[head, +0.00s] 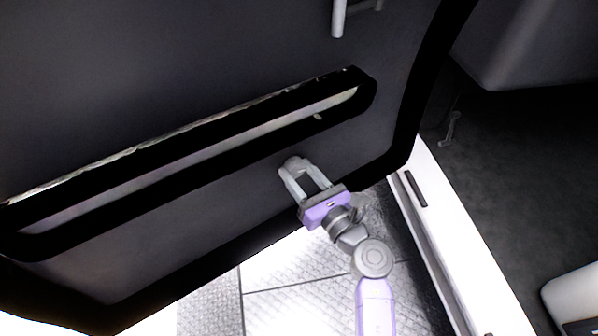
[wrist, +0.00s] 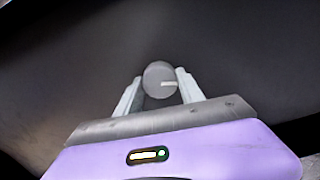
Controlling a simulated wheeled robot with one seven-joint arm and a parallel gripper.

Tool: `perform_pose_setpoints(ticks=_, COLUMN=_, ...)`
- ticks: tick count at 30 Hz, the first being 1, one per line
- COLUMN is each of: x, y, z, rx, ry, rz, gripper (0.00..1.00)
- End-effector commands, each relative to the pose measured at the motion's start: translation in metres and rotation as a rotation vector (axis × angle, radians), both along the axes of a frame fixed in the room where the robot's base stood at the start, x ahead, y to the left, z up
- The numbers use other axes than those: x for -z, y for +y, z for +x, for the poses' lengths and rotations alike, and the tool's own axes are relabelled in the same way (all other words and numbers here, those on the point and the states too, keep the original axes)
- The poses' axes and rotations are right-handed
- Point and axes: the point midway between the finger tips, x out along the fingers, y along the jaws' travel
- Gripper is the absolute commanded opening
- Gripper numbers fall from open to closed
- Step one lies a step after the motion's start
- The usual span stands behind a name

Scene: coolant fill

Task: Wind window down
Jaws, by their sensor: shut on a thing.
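The window winder's round grey knob (wrist: 160,80) sits between the two fingers in the wrist view, against the dark door panel. My gripper (wrist: 158,86) is shut on this knob, one finger on each side. In the head view my gripper (head: 306,178) reaches up to the lower right part of the car door (head: 210,60). The knob (head: 293,163) shows there as a small grey shape at the fingertips. The winder's crank arm is mostly hidden by the knob and fingers. The window glass cannot be made out.
A long dark-rimmed door pocket (head: 190,150) runs across the door above and left of my gripper. A light grey handle (head: 340,18) is at the top. The white door sill (head: 440,235) and dark car interior lie to the right. Paved ground (head: 280,270) shows below.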

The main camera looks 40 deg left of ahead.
Motion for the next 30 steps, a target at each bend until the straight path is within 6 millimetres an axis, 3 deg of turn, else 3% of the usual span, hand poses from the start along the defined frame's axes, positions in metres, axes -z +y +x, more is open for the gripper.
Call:
perform_pose_setpoints(ticks=11, x=-0.0025, y=-0.0006, z=0.0003, rx=0.001, ry=0.084, rz=0.028, gripper=0.04)
perform_pose_setpoints(ticks=30, x=-0.0037, y=-0.0005, z=0.0003, rx=0.002, ry=0.619, rz=0.208, gripper=0.04)
